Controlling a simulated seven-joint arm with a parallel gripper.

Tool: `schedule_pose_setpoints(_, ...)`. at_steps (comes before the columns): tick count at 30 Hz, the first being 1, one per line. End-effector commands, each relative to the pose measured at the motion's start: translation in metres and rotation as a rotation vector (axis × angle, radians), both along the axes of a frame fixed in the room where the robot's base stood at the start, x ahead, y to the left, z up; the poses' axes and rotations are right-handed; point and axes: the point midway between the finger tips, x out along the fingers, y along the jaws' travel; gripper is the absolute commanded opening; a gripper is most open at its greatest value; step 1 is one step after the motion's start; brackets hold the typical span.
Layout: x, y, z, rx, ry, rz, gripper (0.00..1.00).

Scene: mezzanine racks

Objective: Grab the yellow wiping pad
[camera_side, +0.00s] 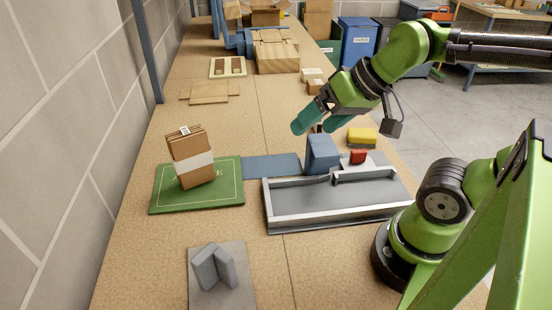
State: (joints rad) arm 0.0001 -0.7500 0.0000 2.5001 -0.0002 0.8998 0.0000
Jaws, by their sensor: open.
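The yellow wiping pad (361,136) lies at the right of the work area, just behind the grey tray-like fixture and close to the table's right edge. It looks like a small block with a darker underside. My gripper (311,127) has teal fingers and is open, with nothing seen between them. It hangs above and behind the blue block (322,154), to the left of the yellow pad and apart from it. The fingertips are partly overlapped in this view, so their exact height is hard to tell.
A grey fixture (287,219) with raised walls stands in front of the pad, with a red piece (358,157) at its back. A green mat (229,197) bears a banded cardboard stack (190,158). Grey angled blocks (213,268) stand front left. Cartons (277,58) fill the far end.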

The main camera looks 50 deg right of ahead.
Motion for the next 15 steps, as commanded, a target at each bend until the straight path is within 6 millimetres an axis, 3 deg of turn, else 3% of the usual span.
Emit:
schedule_pose_setpoints(10, 0.001, -0.003, 0.000, 0.000, 0.003, -0.012, 0.89)
schedule_pose_setpoints(13, 0.007, -0.020, -0.012, 0.007, 0.055, -0.080, 0.89)
schedule_pose_setpoints(15, 0.018, -0.042, -0.016, 0.022, 0.100, -0.162, 0.89)
